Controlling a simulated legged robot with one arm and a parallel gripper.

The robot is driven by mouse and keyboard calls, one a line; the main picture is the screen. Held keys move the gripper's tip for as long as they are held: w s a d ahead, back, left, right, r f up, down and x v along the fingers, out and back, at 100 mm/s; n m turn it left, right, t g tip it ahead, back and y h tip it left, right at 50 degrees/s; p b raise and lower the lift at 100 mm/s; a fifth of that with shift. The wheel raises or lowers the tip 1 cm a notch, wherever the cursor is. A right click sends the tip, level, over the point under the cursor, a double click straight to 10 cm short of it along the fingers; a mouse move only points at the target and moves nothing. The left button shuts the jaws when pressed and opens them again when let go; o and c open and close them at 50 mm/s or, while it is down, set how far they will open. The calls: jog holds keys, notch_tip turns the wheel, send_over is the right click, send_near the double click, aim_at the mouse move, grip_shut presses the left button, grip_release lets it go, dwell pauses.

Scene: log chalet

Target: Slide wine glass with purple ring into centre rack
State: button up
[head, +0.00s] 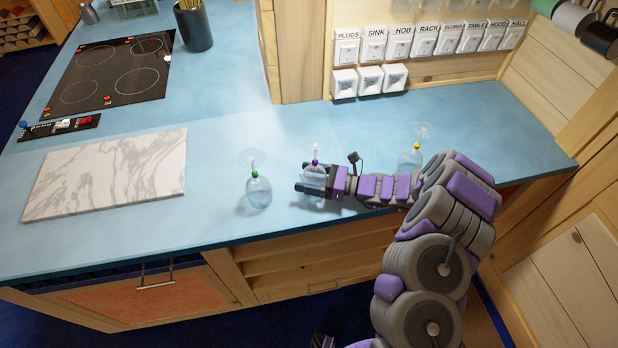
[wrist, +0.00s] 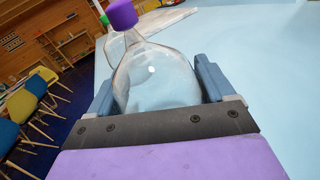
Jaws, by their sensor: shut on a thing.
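The wine glass with the purple ring (head: 315,175) is upside down, with its bowl low at the blue counter and its foot up. My gripper (head: 314,188) is shut on its bowl, near the counter's front edge. In the wrist view the bowl (wrist: 158,80) sits between the two blue-grey fingers, with the purple ring (wrist: 122,14) above it. Whether the rim touches the counter, I cannot tell. A glass with a green ring (head: 258,190) stands upside down to the left. One with a yellow ring (head: 410,158) stands to the right, behind my arm. The centre rack is not identifiable.
A marble board (head: 110,172) lies at left on the counter (head: 225,130), with a black hob (head: 112,70) behind it. Labelled switches (head: 425,42) line the back wall. Wooden shelf-like slots (head: 320,255) open below the counter's front edge. The counter behind the glasses is clear.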

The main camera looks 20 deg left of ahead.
jog(key=shift+a, duration=0.3)
jog(key=o, duration=0.4)
jog(key=shift+f, duration=0.1)
jog(key=o, duration=0.3)
jog(key=shift+d, duration=0.35)
